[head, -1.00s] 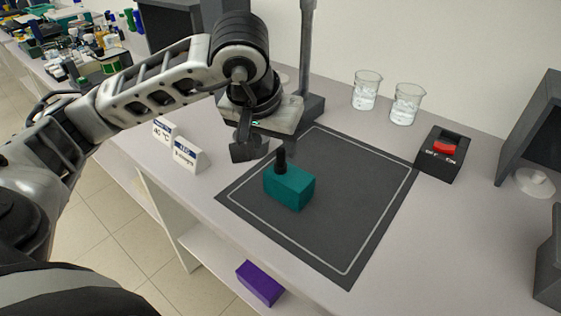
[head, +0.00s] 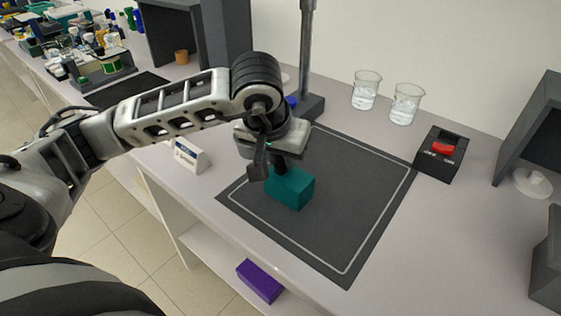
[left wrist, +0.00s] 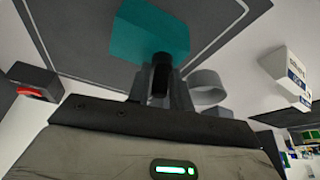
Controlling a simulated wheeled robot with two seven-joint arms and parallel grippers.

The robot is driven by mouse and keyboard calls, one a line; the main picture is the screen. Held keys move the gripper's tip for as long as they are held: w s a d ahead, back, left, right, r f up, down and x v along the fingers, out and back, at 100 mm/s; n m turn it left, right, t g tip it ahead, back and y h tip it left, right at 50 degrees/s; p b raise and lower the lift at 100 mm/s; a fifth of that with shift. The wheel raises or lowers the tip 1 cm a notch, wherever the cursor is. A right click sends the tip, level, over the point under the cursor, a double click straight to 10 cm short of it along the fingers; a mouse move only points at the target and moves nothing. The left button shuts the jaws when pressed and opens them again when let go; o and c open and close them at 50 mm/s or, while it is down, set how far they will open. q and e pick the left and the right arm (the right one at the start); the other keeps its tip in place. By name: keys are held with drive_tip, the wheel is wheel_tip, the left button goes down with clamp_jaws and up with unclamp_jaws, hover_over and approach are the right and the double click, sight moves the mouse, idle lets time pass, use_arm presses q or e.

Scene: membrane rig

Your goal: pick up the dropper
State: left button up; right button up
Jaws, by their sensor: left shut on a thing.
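The black dropper (head: 281,169) stands upright in a teal block (head: 291,190) on the dark mat; only a small part of it shows in the head view. My left gripper (head: 268,166) is over the block and shut on the upper part of the dropper. In the left wrist view the dark dropper (left wrist: 160,76) sits between the fingers of my left gripper (left wrist: 160,88), with the teal block (left wrist: 150,32) beyond it. The dropper's lower end is hidden in the block. My right gripper is not in view.
The mat (head: 355,215) is clear around the block. Two glass beakers (head: 366,90) and a black box with a red switch (head: 443,150) stand behind and to the right. A post (head: 306,60) rises behind my gripper; a white label stand (head: 190,157) is at left.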

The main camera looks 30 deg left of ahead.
use_arm(q)
wheel_tip(320, 180, up, 10)
idle(0.8)
drive_tip(key=shift+s, duration=0.15)
idle(0.9)
